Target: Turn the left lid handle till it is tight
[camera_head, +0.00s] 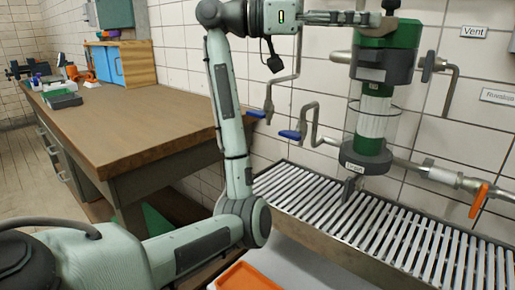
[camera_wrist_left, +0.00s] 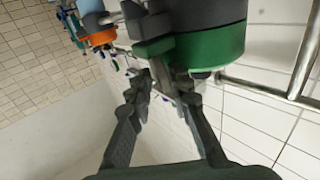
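The filter housing stands against the tiled wall in the head view, with a green lid (camera_head: 400,33) over a dark grey collar (camera_head: 384,63). My left gripper (camera_head: 362,18) is beside the lid's upper left, above the left handle. My right gripper is not in view.
Blue-handled valves (camera_head: 290,134) and an orange valve handle (camera_head: 479,201) sit on pipes around the housing. A slatted metal grate (camera_head: 400,237) lies below. A wooden bench (camera_head: 140,105) is at left. An orange tray (camera_head: 243,277) shows at the bottom.

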